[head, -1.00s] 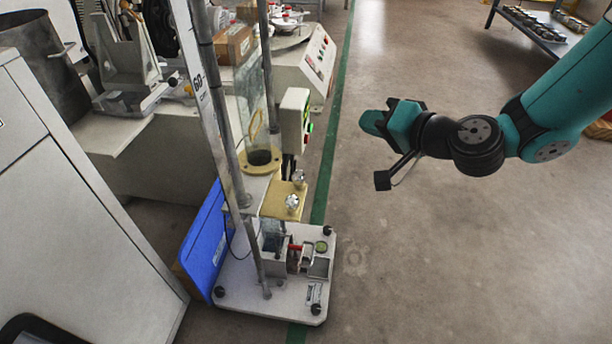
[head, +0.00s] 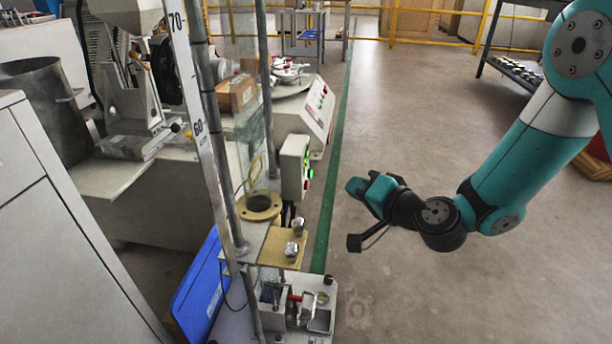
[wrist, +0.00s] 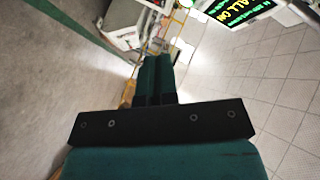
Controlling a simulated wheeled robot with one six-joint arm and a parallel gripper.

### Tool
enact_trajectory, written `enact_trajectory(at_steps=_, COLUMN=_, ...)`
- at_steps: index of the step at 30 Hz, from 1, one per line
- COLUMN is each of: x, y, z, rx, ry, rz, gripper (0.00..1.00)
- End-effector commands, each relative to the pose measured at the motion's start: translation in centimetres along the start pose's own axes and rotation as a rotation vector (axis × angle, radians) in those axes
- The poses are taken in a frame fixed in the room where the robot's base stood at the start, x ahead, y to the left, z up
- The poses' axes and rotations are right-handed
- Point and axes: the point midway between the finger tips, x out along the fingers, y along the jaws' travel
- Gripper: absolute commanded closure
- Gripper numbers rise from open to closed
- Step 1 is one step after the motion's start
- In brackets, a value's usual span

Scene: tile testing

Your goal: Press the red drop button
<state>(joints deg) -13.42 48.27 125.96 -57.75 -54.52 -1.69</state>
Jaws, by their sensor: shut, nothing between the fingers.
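The control box (head: 294,166) is a pale box mounted on the tester's upright, left of centre in the head view. A green light (head: 310,173) shows on its right side, with a small reddish spot just below it, too small to make out clearly as the red drop button. My gripper (head: 355,187) is to the right of the box in the picture, apart from it, over the floor. In the wrist view its two teal fingers (wrist: 155,78) lie together, with nothing between them. I cannot tell the button in the wrist view.
The tester's posts and ruler (head: 197,110) stand left of the box, with a yellow plate (head: 283,247) below it. A blue panel (head: 203,285) leans at the left. A white machine (head: 308,110) stands behind.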

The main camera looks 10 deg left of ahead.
Motion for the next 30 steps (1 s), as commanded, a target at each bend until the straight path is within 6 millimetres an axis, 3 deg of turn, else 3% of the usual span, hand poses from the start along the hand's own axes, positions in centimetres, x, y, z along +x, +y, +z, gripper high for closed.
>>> enact_trajectory(at_steps=1, x=0.4, y=-1.1, z=0.1, rx=0.001, ry=-0.006, rz=0.001, gripper=1.00)
enact_trajectory(at_steps=11, x=3.0, y=-2.8, z=2.0, rx=0.000, ry=-0.004, rz=0.001, gripper=1.00)
enact_trajectory(at_steps=30, x=4.0, y=-2.9, z=2.9, rx=0.000, ry=0.000, rz=0.000, gripper=1.00)
